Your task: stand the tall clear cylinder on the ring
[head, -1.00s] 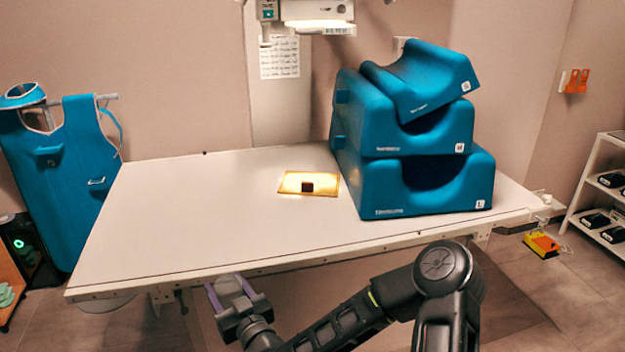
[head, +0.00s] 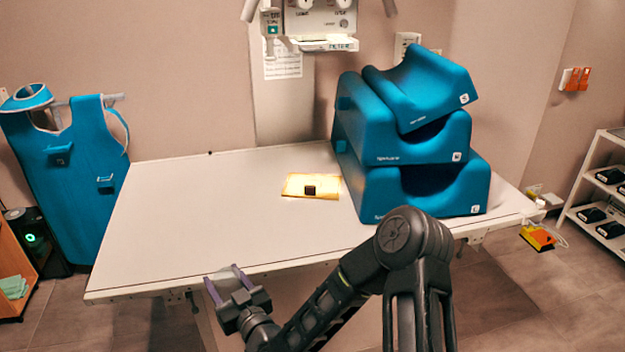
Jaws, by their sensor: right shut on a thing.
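My right gripper (head: 229,284), with purple fingers, is low in front of the table's near edge, left of the middle. It is shut on a pale, see-through thing (head: 235,276) that barely shows between the fingers; it looks like the clear cylinder, but its full shape and tilt cannot be told. I cannot make out a ring in this view. My left gripper is not in view.
The white table (head: 190,230) is bare on its left half. A yellow plate (head: 325,183) with a small dark block (head: 310,190) lies near its middle. Stacked blue foam supports (head: 370,180) fill the right. An imaging unit (head: 318,20) hangs above the back.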

